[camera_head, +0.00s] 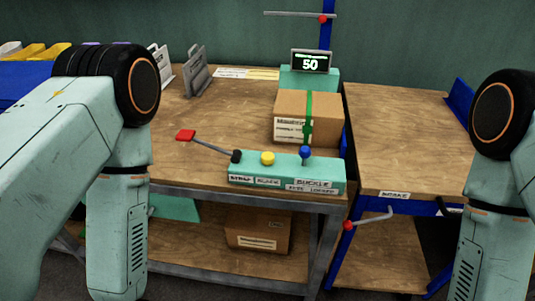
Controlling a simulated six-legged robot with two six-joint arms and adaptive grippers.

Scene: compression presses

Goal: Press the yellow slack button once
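The yellow slack button (267,158) stands on top of a teal control box (335,177) near the front edge of the wooden table. A black pivot with a grey lever ending in a red grip (186,135) is at the box's left end. A blue knob (305,152) stands to the right of the yellow button. Labels run along the box's front; one reads "BUCKLE". My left arm comes in from the left and my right arm from the right, both apart from the box. Neither gripper shows in the frame.
A cardboard box (290,104) with a green strap sits behind the control box. A display (311,62) reading 50 stands behind it. A second wooden table (395,140) with a red-tipped handle (349,225) is at right. Another carton (258,231) lies on the lower shelf.

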